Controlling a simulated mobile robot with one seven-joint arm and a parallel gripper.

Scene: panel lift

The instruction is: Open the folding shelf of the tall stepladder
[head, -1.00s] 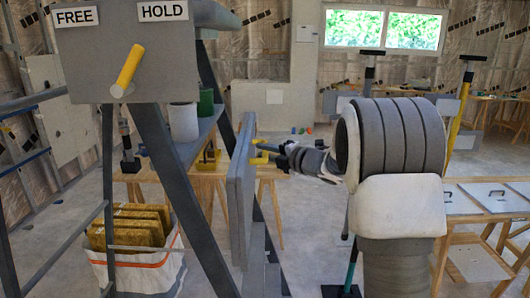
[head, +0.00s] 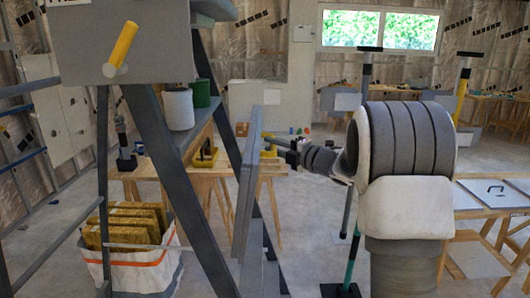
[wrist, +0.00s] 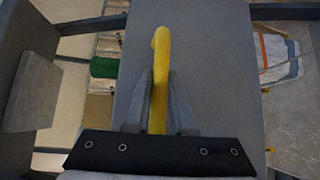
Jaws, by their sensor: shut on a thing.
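The tall stepladder (head: 190,190) stands at left, with dark grey sloping rails. Its folding shelf (head: 246,190) is a grey panel hanging nearly upright, seen almost edge-on in the head view. In the wrist view the shelf face (wrist: 220,70) fills the middle, with a yellow handle (wrist: 160,75) on it. My gripper (head: 279,147) is at the shelf's right side, near its upper part. In the wrist view my gripper's fingers (wrist: 159,100) are shut on the yellow handle, one on each side. A yellow lever (head: 121,48) slants up to the right on the ladder's grey plate.
A white cup (head: 178,109) and a green cup (head: 203,93) stand on a ledge of the ladder. A white bag of yellow packs (head: 130,270) sits on the floor below. Wooden tables (head: 480,190) stand behind and at right.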

